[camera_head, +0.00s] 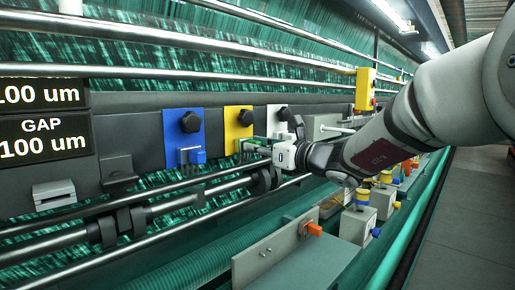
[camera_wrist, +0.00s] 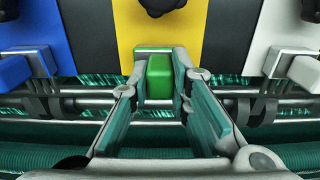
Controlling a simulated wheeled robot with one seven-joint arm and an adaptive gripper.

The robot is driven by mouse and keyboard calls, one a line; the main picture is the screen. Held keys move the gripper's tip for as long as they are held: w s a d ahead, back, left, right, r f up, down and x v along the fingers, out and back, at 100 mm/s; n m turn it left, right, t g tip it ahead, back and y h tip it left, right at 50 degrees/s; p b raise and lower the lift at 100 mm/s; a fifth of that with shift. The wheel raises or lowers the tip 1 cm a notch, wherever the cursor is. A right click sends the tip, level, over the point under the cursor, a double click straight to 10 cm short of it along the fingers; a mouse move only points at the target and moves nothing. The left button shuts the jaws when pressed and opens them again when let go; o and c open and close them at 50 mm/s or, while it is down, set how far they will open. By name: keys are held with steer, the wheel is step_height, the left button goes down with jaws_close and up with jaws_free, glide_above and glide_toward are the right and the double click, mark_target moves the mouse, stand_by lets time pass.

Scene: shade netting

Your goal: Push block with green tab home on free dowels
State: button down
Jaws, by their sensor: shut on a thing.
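The block with the green tab (camera_wrist: 159,82) is at the lower part of the yellow plate (camera_wrist: 150,28), between the two fingers of my gripper (camera_wrist: 160,68). My gripper is shut on it, one finger on each side. In the head view my gripper (camera_head: 262,148) reaches in from the right to the yellow plate (camera_head: 238,122). The block is mostly hidden there by my gripper. The dowels are hidden, so I cannot tell how far the block sits on them.
A blue plate with a blue-tabbed block (camera_head: 197,156) is to the left. A white plate (camera_head: 279,117) is close on the right. Metal rails (camera_head: 170,205) run below. Several small posts with coloured tabs and a grey box (camera_head: 280,250) stand in front.

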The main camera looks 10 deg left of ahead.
steer(key=shift+w+a, duration=0.3)
stand_by(0.5)
steer(key=c, duration=1.4)
jaws_free()
steer(key=v, duration=1.2)
steer(key=shift+s, duration=0.1)
